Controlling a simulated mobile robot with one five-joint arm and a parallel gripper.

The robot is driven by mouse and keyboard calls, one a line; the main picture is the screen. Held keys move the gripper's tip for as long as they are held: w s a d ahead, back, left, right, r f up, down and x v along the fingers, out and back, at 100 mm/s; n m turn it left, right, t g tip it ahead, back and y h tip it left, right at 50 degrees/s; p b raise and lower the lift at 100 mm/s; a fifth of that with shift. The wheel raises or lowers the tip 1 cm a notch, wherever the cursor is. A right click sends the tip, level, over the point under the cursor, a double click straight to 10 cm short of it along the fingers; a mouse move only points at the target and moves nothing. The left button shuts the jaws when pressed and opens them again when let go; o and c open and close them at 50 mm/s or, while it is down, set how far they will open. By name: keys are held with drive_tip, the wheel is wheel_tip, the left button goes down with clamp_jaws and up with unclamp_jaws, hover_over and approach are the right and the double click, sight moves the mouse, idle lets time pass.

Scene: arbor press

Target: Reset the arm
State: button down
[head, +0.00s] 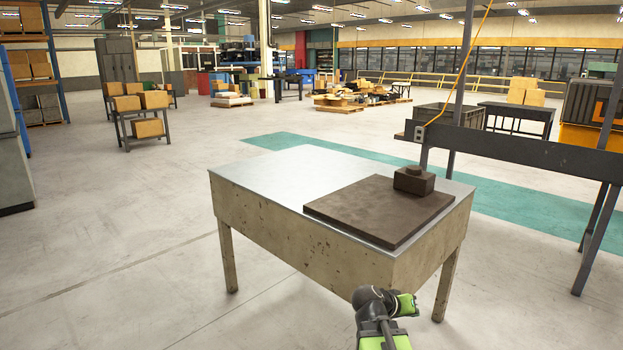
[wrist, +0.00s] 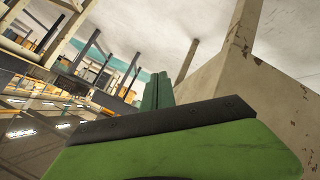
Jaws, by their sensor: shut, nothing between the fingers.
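My arm shows at the bottom of the head view, low in front of the table (head: 260,168) and near its front right leg. My gripper (wrist: 158,90) shows in the wrist view with its green fingers together and nothing between them. In the head view the green end of the arm is small, and the fingertips are hard to make out. On the table's right part lies a flat dark brown plate (head: 355,212).
The table's left part is bare. A dark metal frame with a crossbeam (head: 520,152) stands close on the right, with an orange cable (head: 460,75). A shelf cart with boxes (head: 145,115) stands far left. The floor left of the table is clear.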

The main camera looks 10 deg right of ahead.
drive_tip(key=s+a+f+n+g+y, duration=0.1)
drive_tip(key=s+a+f+y, duration=0.2)
drive_tip(key=a, duration=0.5)
drive_tip(key=s+a+f+n+g+y, duration=0.2)
drive_tip(key=a+f+y, duration=0.15)
drive_tip(key=a, duration=0.55)
drive_tip(key=s+a+f+n+g+y, duration=0.1)
drive_tip(key=s+a+f+y, duration=0.25)
drive_tip(key=a, duration=0.45)
wheel_tip(320, 180, up, 19)
drive_tip(key=p, duration=1.8)
drive_tip(key=shift+w+d, duration=0.15)
drive_tip(key=shift+w, duration=0.25)
drive_tip(key=shift+d, duration=0.15)
